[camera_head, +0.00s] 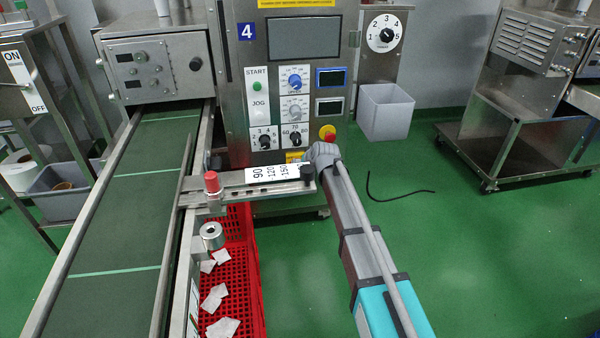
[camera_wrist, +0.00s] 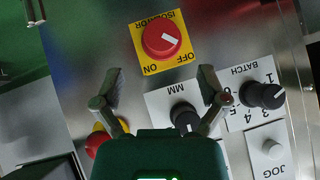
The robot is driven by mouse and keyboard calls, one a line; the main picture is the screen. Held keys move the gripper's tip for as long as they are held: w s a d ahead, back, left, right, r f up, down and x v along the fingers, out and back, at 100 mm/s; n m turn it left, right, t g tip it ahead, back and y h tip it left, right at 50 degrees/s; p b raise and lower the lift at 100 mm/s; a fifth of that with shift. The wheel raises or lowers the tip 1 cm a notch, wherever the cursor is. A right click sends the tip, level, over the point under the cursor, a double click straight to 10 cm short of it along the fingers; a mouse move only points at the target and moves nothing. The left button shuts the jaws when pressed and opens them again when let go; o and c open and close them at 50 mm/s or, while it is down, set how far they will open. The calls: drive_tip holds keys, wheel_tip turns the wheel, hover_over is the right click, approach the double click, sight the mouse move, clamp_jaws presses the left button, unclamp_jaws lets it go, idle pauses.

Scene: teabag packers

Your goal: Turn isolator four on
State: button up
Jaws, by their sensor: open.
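In the wrist view the isolator (camera_wrist: 161,40), a round red knob with a white mark on a yellow plate, sits on the steel panel. The plate reads ISOLATOR, ON and OFF, upside down in this view. The white mark points to the right and slightly downward in the picture, towards the OFF side. My gripper (camera_wrist: 161,74) is open and empty, its fingertips spread just below the knob in the picture and apart from it. In the head view a piece of the yellow plate (camera_head: 293,157) shows on the machine marked 4 (camera_head: 246,31); my arm's end hides the rest.
A red-and-yellow stop button (camera_head: 327,132) is close to my arm's end; in the wrist view it lies behind my left finger. Black dials (camera_wrist: 263,95) are near the right finger.

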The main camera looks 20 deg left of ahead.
drive_tip(key=shift+b+x, duration=2.15)
drive_tip(key=shift+x, duration=1.45)
